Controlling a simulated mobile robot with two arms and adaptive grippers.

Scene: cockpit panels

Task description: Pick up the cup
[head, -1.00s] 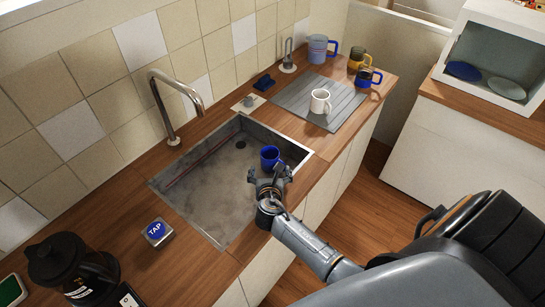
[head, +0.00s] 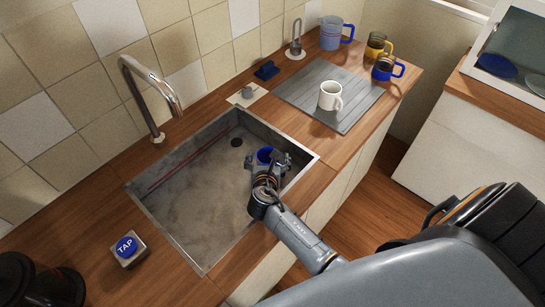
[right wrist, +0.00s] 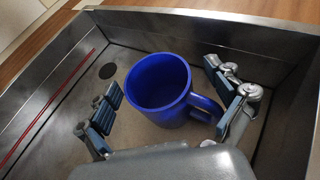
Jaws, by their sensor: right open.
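A blue cup (head: 266,154) stands in the grey sink, near its right side. In the right wrist view the cup (right wrist: 158,85) is upright, looks empty, and has its handle toward the right finger. My right gripper (head: 268,164) reaches down into the sink over the cup. In the right wrist view my right gripper (right wrist: 168,108) is open, with one finger on each side of the cup and gaps still showing. In the head view the gripper hides the cup's lower part. My left gripper is not in view.
The sink (head: 190,208) has steep walls around the gripper, with a thin red rod (head: 188,160) along its far side. A curved faucet (head: 150,95) stands behind. A white mug (head: 330,96) sits on the drainboard (head: 300,91). A TAP button (head: 127,247) is at left.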

